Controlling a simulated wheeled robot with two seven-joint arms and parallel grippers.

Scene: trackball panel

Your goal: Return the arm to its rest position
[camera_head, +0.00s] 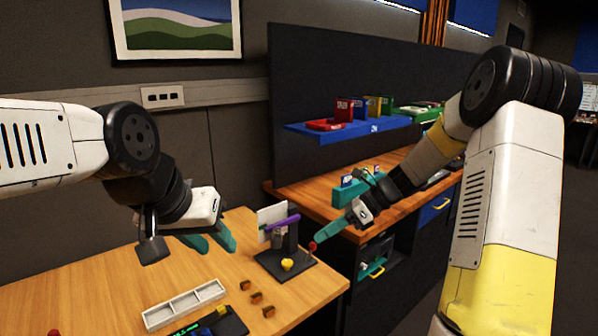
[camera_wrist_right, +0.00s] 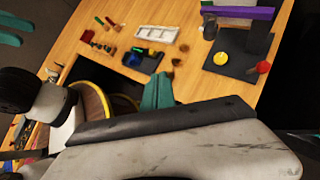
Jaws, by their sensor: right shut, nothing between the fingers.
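My right gripper (camera_head: 318,240) is shut and empty. In the head view its teal fingertips appear close to the red knob on the dark panel, but in the right wrist view the gripper (camera_wrist_right: 157,82) is clearly apart from it. The dark panel (camera_head: 268,258) carries a yellow ball (camera_head: 287,265), a red knob (camera_head: 312,246) and a purple bar (camera_head: 284,223). It also shows at the top right of the right wrist view (camera_wrist_right: 232,70). My left gripper (camera_head: 218,250) hangs over the left part of the wooden table, its two teal fingers apart and nothing between them.
The wooden table (camera_head: 95,295) holds a white sectioned tray (camera_head: 184,304), several small brown blocks (camera_head: 256,298) and a dark device (camera_head: 225,322). A second desk with a dark partition (camera_head: 350,75) and blue shelf (camera_head: 325,131) stands behind my right arm. A teal holder (camera_head: 343,194) sits there.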

